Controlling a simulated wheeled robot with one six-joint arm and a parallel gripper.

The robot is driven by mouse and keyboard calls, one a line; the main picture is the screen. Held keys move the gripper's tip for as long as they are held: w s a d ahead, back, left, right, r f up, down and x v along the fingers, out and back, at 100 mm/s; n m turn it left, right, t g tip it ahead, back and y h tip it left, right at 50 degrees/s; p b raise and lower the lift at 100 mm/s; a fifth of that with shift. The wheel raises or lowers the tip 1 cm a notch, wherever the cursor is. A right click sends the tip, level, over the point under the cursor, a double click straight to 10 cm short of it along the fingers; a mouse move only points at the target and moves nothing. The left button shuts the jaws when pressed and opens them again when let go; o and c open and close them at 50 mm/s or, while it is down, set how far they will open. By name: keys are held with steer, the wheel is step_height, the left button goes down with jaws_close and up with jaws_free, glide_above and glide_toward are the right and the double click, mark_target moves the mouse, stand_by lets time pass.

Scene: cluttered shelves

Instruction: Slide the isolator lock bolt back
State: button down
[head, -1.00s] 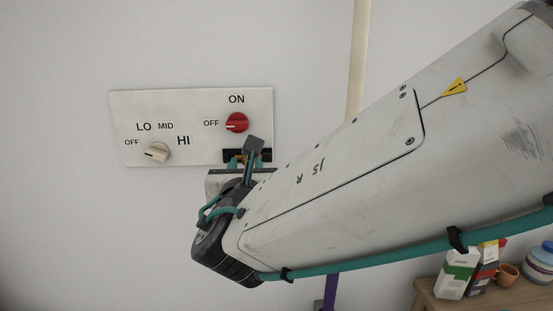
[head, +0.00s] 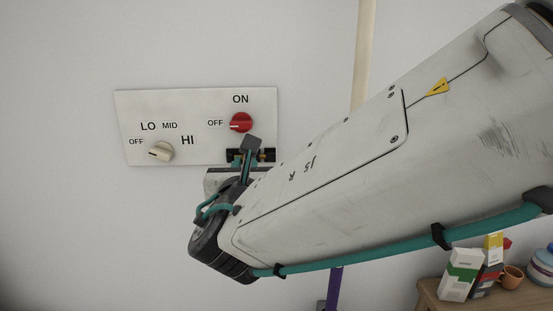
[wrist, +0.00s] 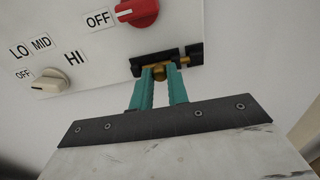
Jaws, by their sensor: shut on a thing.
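The isolator lock bolt (wrist: 159,73) is a small brass bolt with a knob, set in a black bracket (wrist: 138,69) at the lower right of a white wall panel. A brass rod shows in the bracket to the right of the knob in the wrist view. My gripper (wrist: 160,76) has teal fingers shut on the knob, one on each side. In the head view my gripper (head: 244,160) is at the bracket, and my wrist and the fingers hide part of the bolt. The red switch (head: 241,122) is just above, its white mark pointing left towards OFF.
A cream dial (head: 161,152) is on the panel's left, its mark towards OFF. A pale pole (head: 362,55) stands right of the panel. A wooden table (head: 430,294) at lower right holds cartons (head: 460,275), a mug (head: 511,277) and a jar (head: 541,266).

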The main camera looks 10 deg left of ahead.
steer(key=shift+s+a, duration=0.25)
steer(key=shift+a, duration=0.8)
steer(key=c, duration=1.3)
jaws_free()
steer(key=shift+a, duration=0.1)
steer(key=shift+s, duration=0.15)
steer(key=shift+v, duration=2.45)
